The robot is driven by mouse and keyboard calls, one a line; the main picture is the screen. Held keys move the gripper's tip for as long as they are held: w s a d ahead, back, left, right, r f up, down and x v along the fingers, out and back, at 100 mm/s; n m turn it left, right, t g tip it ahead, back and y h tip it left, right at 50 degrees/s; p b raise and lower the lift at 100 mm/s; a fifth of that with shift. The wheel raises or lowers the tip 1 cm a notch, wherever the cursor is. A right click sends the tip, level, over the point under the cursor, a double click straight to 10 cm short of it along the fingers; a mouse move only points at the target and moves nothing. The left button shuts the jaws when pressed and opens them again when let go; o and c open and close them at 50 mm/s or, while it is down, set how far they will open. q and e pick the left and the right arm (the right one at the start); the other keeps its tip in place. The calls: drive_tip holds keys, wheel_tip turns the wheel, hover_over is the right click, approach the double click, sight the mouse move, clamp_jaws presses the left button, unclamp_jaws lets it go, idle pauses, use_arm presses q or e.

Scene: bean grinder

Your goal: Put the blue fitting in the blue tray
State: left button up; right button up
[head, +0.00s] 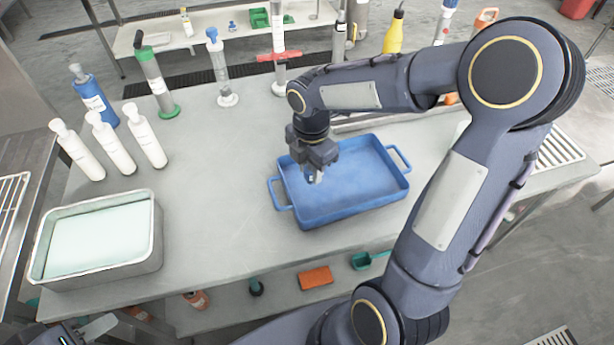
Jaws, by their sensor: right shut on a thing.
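The blue tray (352,202) stands on the grey table, right of its middle, with a handle at each end. My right gripper (314,176) points down over the left part of the tray. It is shut on the blue fitting, of which only a small bit shows between the fingertips, hard to make out against the blue tray. I cannot tell whether the fitting touches the tray floor. My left gripper (98,328) is at the bottom left edge, partly cut off, below the table's front edge. Its opening cannot be made out.
A metal pan (152,255) with pale liquid stands at the table's front left. White bottles (110,148), a blue bottle (95,100) and tall cylinders (220,75) stand behind it. A lower shelf holds an orange block (315,278). The table between pan and tray is clear.

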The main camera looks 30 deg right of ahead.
sight(307, 179)
drive_tip(key=shift+w+a+f, duration=0.2)
drive_tip(key=shift+w+f, duration=0.1)
drive_tip(key=shift+f, duration=0.15)
drive_tip(key=shift+w+f, duration=0.1)
drive_tip(key=shift+f, duration=1.55)
drive_tip(key=shift+a, duration=0.1)
drive_tip(key=shift+f, duration=0.15)
drive_tip(key=o, duration=1)
drive_tip(key=shift+c, duration=0.2)
